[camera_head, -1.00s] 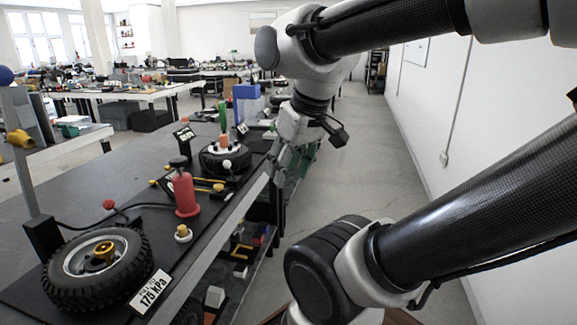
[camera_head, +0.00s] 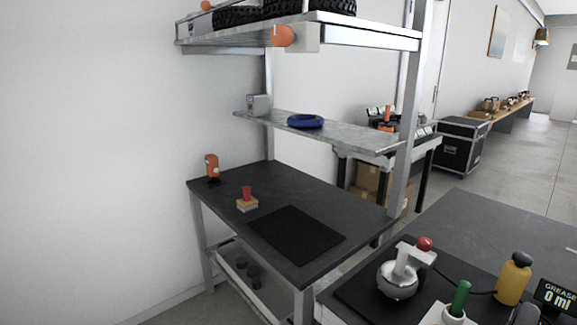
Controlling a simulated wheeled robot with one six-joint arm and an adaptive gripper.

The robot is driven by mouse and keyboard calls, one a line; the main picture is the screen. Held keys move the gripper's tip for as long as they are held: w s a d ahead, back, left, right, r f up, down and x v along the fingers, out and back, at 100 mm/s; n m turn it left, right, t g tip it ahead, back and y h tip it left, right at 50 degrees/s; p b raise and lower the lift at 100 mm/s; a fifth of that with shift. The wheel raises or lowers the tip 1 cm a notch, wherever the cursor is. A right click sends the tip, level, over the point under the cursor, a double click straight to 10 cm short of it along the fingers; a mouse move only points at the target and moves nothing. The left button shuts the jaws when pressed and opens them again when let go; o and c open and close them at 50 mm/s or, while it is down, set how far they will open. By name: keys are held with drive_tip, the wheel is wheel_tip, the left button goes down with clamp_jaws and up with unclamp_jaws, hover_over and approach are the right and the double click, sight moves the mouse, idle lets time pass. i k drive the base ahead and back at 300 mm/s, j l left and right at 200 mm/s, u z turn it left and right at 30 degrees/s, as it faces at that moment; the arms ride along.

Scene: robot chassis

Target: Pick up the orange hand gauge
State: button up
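A small orange upright device (camera_head: 212,166) with a pale round face stands on a dark base at the back left corner of the dark workbench (camera_head: 300,257), near the white wall. It looks like the orange hand gauge, but it is too small to be sure. My gripper and arm are not in view, so I cannot tell how far the gripper is from it.
At the right, another bench has a yellow bottle (camera_head: 513,279) and a red-knobbed device (camera_head: 401,272). Floor shows at the far right.

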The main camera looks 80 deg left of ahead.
sight(212, 160)
drive_tip(key=u, duration=3.2)
drive_tip(key=i+j, duration=0.35)
drive_tip(key=i, duration=0.3)
drive_tip(key=i+j, duration=0.4)
drive_tip(key=i, duration=0.25)
drive_tip(key=i+j+z, duration=0.1)
drive_tip(key=i+j, duration=0.25)
drive_tip(key=i, duration=0.25)
drive_tip(key=i+j, duration=0.45)
drive_tip(key=i, duration=0.2)
drive_tip(key=i+j, duration=0.4)
drive_tip(key=i, duration=0.2)
drive_tip(key=z, duration=0.05)
